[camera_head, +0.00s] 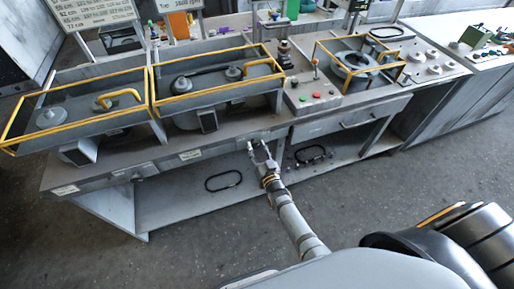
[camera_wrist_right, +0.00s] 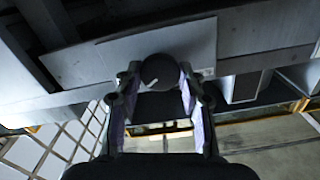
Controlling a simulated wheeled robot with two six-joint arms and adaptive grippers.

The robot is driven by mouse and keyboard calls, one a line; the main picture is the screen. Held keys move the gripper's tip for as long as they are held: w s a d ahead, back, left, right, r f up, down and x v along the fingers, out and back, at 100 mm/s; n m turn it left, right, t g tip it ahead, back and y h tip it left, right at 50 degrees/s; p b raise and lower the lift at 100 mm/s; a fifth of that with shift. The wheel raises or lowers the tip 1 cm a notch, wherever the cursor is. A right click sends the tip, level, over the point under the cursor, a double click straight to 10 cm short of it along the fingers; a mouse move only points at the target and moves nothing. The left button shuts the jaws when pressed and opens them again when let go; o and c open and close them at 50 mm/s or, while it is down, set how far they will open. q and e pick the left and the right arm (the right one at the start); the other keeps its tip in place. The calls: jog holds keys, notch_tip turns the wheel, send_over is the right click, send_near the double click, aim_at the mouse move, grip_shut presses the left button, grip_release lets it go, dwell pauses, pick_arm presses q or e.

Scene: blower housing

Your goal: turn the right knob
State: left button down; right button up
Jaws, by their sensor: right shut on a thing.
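A dark round knob (camera_wrist_right: 160,71) sits between the two fingers of my right gripper (camera_wrist_right: 158,95) in the right wrist view. The knob is in front of a pale grey panel (camera_wrist_right: 90,62). A small light mark shows on the dark part below the knob's round end. In the head view my right gripper (camera_head: 262,153) is at the front edge of the grey workbench (camera_head: 215,144), near its middle. The gripper is shut on the knob. In the head view the knob is too small and covered to make out. My left gripper is not in view.
Yellow-railed housings (camera_head: 80,104) and (camera_head: 215,75) stand on the bench at left. A panel with buttons (camera_head: 310,97) and a round blower part (camera_head: 358,68) are at right. A lower shelf (camera_head: 185,208) holds a black ring (camera_head: 223,181). The floor in front is clear.

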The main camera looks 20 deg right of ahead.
dwell(0.5)
jog(key=o, duration=1.2)
jog(key=s, duration=1.2)
jog(key=shift+d, duration=0.25)
